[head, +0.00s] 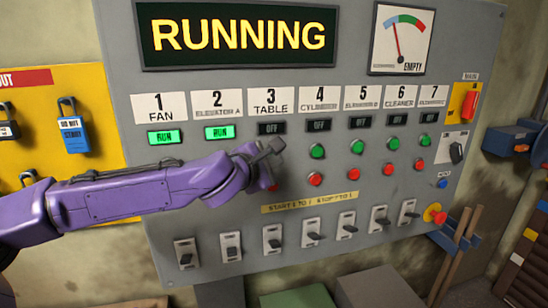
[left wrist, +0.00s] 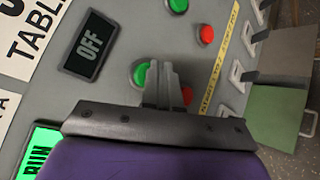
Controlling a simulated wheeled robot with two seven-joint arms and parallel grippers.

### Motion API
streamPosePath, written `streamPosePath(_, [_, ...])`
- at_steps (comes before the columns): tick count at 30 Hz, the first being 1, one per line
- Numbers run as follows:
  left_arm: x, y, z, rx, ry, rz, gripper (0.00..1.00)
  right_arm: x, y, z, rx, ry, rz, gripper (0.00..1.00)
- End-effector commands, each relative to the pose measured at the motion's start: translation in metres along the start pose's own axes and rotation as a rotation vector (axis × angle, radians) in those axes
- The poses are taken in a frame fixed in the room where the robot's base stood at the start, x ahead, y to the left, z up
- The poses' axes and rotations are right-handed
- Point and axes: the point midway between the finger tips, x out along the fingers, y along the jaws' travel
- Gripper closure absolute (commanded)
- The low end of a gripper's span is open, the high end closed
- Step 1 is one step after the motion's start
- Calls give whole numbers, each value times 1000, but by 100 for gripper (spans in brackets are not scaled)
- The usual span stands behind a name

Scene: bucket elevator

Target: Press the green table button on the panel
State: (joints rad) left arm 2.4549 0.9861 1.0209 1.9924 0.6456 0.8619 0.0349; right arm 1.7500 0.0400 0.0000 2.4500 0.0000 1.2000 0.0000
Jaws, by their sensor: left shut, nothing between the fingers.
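The grey panel (head: 185,95) carries numbered columns; column 3 is labelled TABLE (head: 271,104), and its display (head: 272,128) reads OFF. The green table button (left wrist: 138,74) shows in the left wrist view under that OFF display (left wrist: 90,45), partly covered by my fingers. In the head view my gripper hides it. My left gripper (head: 275,147) is shut and empty, its fingertips (left wrist: 160,70) over the right part of the green button. I cannot tell whether they touch it. The red table button (left wrist: 187,95) is just beside the fingers. My right gripper is in neither view.
Neighbouring green (head: 317,151) and red (head: 315,179) buttons sit right of my gripper. Below runs a row of toggle switches (head: 312,232). A large sign (head: 240,37) reads RUNNING; FAN and ELEVATOR A show RUN. A red emergency button (head: 435,213) is at lower right.

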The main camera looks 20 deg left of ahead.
Motion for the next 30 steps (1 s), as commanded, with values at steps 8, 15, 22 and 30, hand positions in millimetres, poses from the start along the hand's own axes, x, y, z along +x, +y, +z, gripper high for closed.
streamPosePath(8, [2,1,-1,0,0,0,100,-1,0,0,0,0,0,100])
streamPosePath(15, [4,3,-2,0,-1,0,100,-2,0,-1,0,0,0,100])
streamPosePath(22, [6,4,-4,0,0,0,100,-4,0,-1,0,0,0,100])
streamPosePath(30, [8,6,-6,0,0,0,100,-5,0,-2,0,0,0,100])
